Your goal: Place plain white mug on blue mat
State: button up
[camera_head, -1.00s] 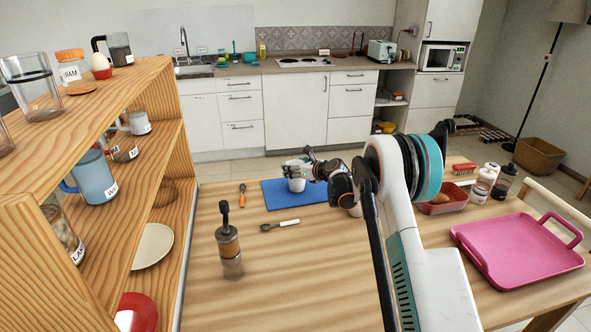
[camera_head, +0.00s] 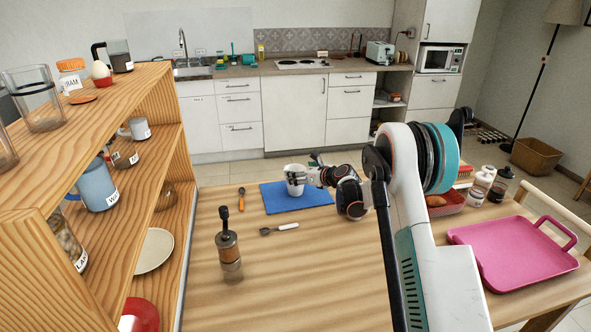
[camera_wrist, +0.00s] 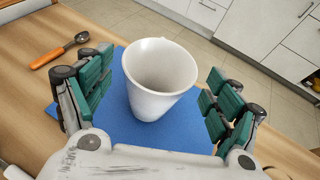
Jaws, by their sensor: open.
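The plain white mug (camera_head: 295,183) stands upright on the blue mat (camera_head: 310,201) on the wooden table. In the wrist view the mug (camera_wrist: 158,85) sits between the two green-padded fingers, and the blue mat (camera_wrist: 125,128) spreads beneath it. My gripper (camera_wrist: 158,100) is open, with a visible gap between each finger and the mug. In the head view my gripper (camera_head: 297,177) reaches to the mug from the right and partly covers it. The mug looks empty; its handle is not seen.
An orange-handled scoop (camera_head: 241,198), a white-handled spoon (camera_head: 279,229) and a wood-and-glass grinder (camera_head: 228,243) stand or lie left of and nearer than the mat. A pink tray (camera_head: 515,250) is at the right. A wooden shelf (camera_head: 178,150) rises at the left.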

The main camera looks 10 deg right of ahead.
jog(key=p+v, duration=0.2)
jog(key=v, duration=0.5)
jog(key=s+d+r+m+t+h, duration=0.1)
jog(key=s+r+m+t+h, duration=0.15)
jog(key=r+m, duration=0.8)
jog(key=s+d+r+m+t+h, duration=0.1)
jog(key=s+r+m+t+h, duration=0.2)
jog(key=r, duration=1.5)
jog(key=s+d+r+m+h, duration=0.25)
jog(key=s+r+m, duration=0.25)
jog(key=s+m, duration=0.35)
jog(key=s+f+m+g+h, duration=0.1)
jog(key=s+f+m+g, duration=0.1)
jog(key=s+m, duration=0.5)
jog(key=s+f+m+g+h, duration=0.1)
jog(key=s+f+m+g, duration=0.15)
jog(key=s+m, duration=0.45)
jog(key=s+a+f+m+g+y, duration=0.1)
jog(key=s+a+f+g, duration=0.1)
jog(key=s, duration=0.5)
jog(key=s+a+f+m+g+y, duration=0.1)
jog(key=s+a+f+m+g, duration=0.1)
jog(key=s+a+f, duration=0.2)
jog(key=s+a+f+m+g+y, duration=0.2)
jog(key=s+f, duration=0.4)
jog(key=s, duration=0.6)
jog(key=shift+s+a+f, duration=0.25)
jog(key=shift+a+f, duration=0.1)
jog(key=shift+a, duration=0.15)
